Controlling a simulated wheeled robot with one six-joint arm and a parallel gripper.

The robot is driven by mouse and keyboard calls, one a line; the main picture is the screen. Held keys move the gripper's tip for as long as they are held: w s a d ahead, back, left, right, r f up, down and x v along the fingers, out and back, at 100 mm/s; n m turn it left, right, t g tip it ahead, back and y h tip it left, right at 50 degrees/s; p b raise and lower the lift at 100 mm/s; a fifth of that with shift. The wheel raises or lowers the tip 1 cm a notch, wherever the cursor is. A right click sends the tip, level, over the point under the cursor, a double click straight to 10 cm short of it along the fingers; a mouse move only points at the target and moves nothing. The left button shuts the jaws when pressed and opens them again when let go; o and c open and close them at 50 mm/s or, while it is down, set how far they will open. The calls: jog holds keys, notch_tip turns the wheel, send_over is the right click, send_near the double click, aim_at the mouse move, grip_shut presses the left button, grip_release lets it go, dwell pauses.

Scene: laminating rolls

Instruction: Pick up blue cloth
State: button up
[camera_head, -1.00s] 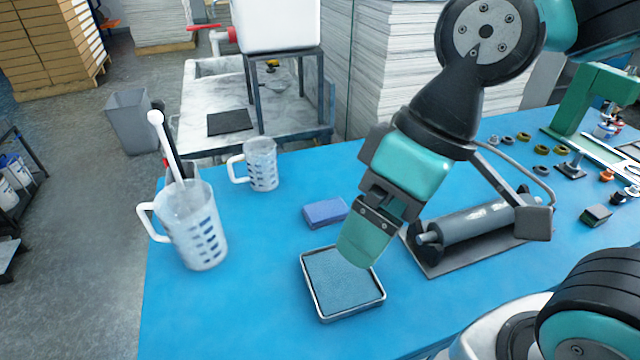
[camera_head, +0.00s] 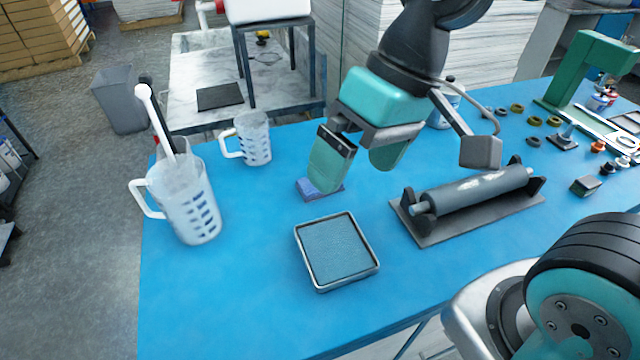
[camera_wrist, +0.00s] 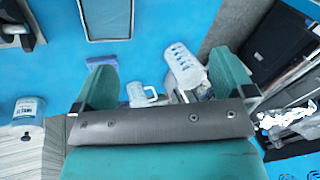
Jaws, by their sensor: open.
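The blue cloth (camera_head: 308,190) lies folded flat on the blue table, just behind the metal tray with a blue-grey pad. My gripper (camera_head: 355,172) is open and empty, with its fingers pointing down. In the head view its left finger hides part of the cloth. In the wrist view the cloth (camera_wrist: 112,61) shows beside the tip of the left finger, partly covered by it, and my gripper (camera_wrist: 163,64) is spread wide. I cannot tell how high the fingertips are above the cloth.
The metal tray (camera_head: 371,273) stands in front of the cloth. A large measuring jug (camera_head: 190,210) and a smaller one (camera_head: 254,142) stand to the left. A grey roller on a stand (camera_head: 470,192) is to the right. The table's front left area is clear.

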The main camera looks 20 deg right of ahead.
jog(key=w+d+f+m, duration=0.4)
jog(key=w+m, duration=0.3)
jog(key=w, duration=0.2)
jog(key=w+d+f+m, duration=0.4)
jog(key=w+m, duration=0.3)
jog(key=w, duration=0.2)
jog(key=w+d+f+m, duration=0.45)
jog(key=w+m, duration=0.25)
jog(key=w, duration=0.2)
jog(key=shift+m, duration=0.3)
jog(key=p+x, duration=0.1)
jog(key=x, duration=0.5)
jog(key=p+x, duration=0.1)
jog(key=x, duration=0.5)
jog(key=shift+a+r+p, duration=0.15)
jog(key=shift+a+p, duration=0.05)
jog(key=shift+p, duration=0.1)
jog(key=x, duration=0.1)
jog(key=p+x, duration=0.1)
jog(key=x, duration=0.1)
jog(key=p+x, duration=0.1)
jog(key=shift+s+a+f, duration=0.25)
jog(key=shift+s+a, duration=0.05)
jog(key=shift+s, duration=0.05)
jog(key=shift+a+f, duration=0.15)
jog(key=shift+f, duration=0.4)
jog(key=shift+f, duration=0.1)
jog(key=shift+c, duration=0.5)
jog(key=c, duration=1)
